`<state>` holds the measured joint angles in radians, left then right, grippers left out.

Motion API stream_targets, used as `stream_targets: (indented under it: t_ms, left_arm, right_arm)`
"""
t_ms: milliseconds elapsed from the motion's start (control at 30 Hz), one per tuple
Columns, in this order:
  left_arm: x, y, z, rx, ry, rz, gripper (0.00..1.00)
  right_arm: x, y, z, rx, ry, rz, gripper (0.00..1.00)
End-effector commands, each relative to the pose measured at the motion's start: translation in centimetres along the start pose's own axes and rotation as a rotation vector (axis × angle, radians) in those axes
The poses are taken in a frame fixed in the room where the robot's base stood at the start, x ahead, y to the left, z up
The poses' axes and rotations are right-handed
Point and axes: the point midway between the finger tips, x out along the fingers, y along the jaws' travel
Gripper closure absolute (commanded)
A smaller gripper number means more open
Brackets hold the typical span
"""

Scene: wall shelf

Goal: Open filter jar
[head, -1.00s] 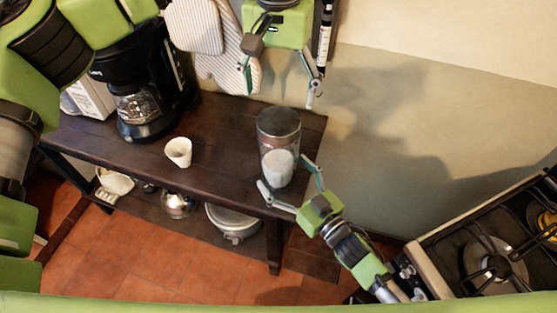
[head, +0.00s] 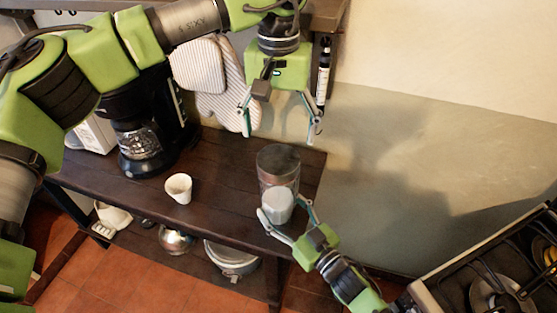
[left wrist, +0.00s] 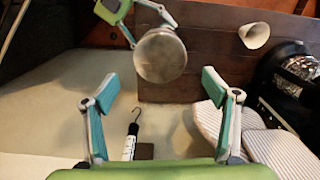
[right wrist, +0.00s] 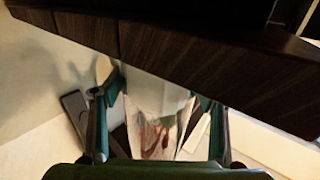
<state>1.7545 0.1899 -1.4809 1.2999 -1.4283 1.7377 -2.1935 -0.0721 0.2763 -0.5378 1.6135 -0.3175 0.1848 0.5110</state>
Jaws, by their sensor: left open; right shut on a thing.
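My left gripper (head: 278,136) is open and empty, fingers pointing down, apart from the jar. In the left wrist view, the round lid (left wrist: 160,57) lies beyond the spread fingertips (left wrist: 158,85).
A white cup (head: 179,188) stands on the table (head: 225,165) left of the jar. A black coffee maker (head: 140,145) stands farther left. Striped mitts (head: 198,66) and a black-and-white tool (head: 323,75) hang behind. A stove (head: 470,280) is at the lower right.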

Motion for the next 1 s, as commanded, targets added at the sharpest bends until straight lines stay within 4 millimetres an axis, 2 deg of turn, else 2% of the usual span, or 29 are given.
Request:
stream_targets:
  t_ms: [200, 333, 800, 1000]
  left_arm:
    - [0.0, 0.0, 0.0, -0.208, 0.0, 0.0, 0.21]
    - [0.6, 0.0, 0.0, -0.259, -0.001, -0.001, 0.21]
    - [7.0, 0.0, 0.0, -0.264, -0.001, 0.001, 0.21]
    - [8.0, -0.1, -0.1, -0.264, 0.001, 0.0, 0.21]
  right_arm:
    - [0.0, 0.1, 0.0, 0.0, 0.0, 0.001, 0.93]
    - [0.0, 0.1, 0.0, 0.0, 0.0, 0.001, 0.93]
    - [0.0, 0.1, 0.0, 0.0, 0.0, 0.001, 0.93]
    - [0.0, 0.1, 0.0, 0.0, -0.001, 0.001, 0.93]
